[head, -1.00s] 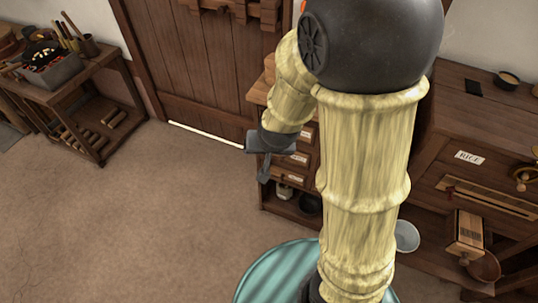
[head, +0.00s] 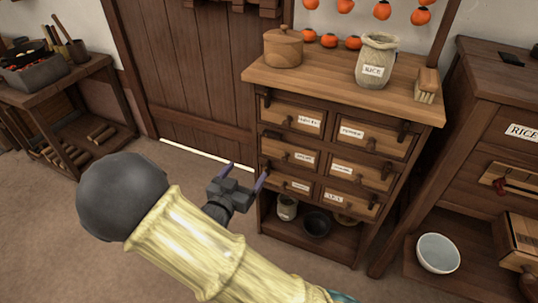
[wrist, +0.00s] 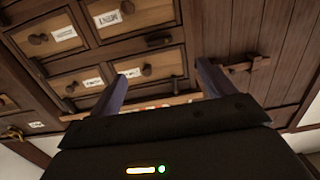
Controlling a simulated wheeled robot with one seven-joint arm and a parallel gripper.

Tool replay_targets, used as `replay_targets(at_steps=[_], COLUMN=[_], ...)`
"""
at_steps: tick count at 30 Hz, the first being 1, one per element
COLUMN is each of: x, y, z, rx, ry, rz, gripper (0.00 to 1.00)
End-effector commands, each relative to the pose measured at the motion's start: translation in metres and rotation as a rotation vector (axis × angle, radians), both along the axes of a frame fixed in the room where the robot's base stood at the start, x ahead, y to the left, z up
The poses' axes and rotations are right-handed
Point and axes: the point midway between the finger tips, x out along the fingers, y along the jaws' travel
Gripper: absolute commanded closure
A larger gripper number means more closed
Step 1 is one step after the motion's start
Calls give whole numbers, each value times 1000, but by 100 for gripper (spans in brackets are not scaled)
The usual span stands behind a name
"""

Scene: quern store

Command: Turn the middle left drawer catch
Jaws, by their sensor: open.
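The wooden cabinet (head: 345,80) holds small labelled drawers in two columns of three. The middle left drawer (head: 281,150) is closed, with a round knob and a white label.
A plank door (head: 190,100) stands behind and left of the cabinet. A lidded pot (head: 283,48), a sack (head: 376,62) and a brush (head: 427,86) are on the cabinet top. A second cabinet (head: 480,90) stands at the right. The floor on the left is clear.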

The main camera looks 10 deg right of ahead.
Motion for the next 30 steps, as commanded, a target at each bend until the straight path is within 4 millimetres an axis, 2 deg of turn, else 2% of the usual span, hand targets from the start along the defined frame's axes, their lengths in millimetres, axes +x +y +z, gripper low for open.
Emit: replay_targets(at_steps=[1,17,23,30], x=[-2,-2,17,51], y=[2,1,-13,-38], z=[-8,-3,-4,-5], rx=[-23,-45,-44,-43], ry=[-28,-61,-62,-63], rz=[-6,-20,-21,-21], gripper=[18,18,18,18])
